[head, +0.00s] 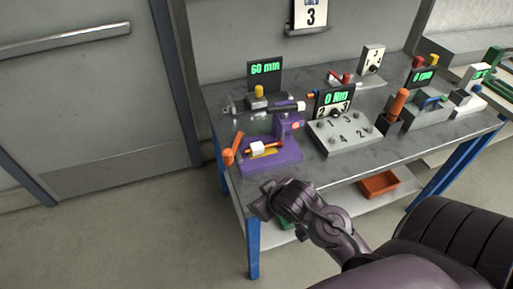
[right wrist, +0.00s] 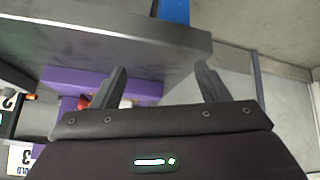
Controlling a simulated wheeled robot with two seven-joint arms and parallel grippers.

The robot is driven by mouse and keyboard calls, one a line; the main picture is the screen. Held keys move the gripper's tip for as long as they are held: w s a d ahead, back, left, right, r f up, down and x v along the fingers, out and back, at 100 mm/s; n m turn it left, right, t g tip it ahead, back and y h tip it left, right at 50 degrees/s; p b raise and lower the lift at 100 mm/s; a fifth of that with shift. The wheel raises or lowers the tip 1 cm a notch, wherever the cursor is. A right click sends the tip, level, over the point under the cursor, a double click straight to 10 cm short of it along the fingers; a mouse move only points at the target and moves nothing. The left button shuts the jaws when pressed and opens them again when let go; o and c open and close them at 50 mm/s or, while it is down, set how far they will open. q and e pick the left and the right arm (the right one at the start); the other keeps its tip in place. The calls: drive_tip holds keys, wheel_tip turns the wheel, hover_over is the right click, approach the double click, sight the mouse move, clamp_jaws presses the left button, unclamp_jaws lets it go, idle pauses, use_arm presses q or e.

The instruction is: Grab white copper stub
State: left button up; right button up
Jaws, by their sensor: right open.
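A small white piece (head: 257,148) with orange next to it lies on the purple fixture (head: 268,165) at the left front of the workbench; I cannot tell for certain that it is the white copper stub. My right gripper (head: 264,203) is below and in front of the fixture, near the bench's front left corner, apart from the piece. In the right wrist view its two fingers (right wrist: 162,84) are spread with nothing held between them. The purple fixture (right wrist: 75,80) shows there behind the left finger, with small white and red bits partly hidden. My left gripper is not in view.
The grey workbench (head: 215,95) has blue legs. A "60 mm" display (head: 265,69) stands behind the fixture, and a numbered grey box (head: 345,136) to its right. An orange bin (head: 379,184) sits on the lower shelf. The floor to the left is clear.

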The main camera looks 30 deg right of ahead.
sight(259, 147)
drive_tip(key=w+d+r+t, duration=0.1)
drive_tip(key=d, duration=0.1)
drive_tip(key=w+d+t, duration=0.1)
drive_tip(key=w, duration=0.1)
drive_tip(key=w+d+r+t, duration=0.1)
drive_tip(key=w+d, duration=0.1)
drive_tip(key=shift+d+r+t+y, duration=0.3)
drive_tip(key=shift+d, duration=0.05)
drive_tip(key=w+d+r+t+y, duration=0.2)
drive_tip(key=d+r, duration=0.1)
drive_tip(key=shift+w, duration=0.2)
drive_tip(key=x, duration=0.7)
drive_tip(key=shift+d+f+p, duration=0.1)
drive_tip(key=shift+f+p, duration=0.1)
drive_tip(key=shift+p, duration=0.1)
drive_tip(key=shift+s, duration=0.1)
drive_tip(key=shift+c, duration=0.4)
drive_tip(key=c, duration=1)
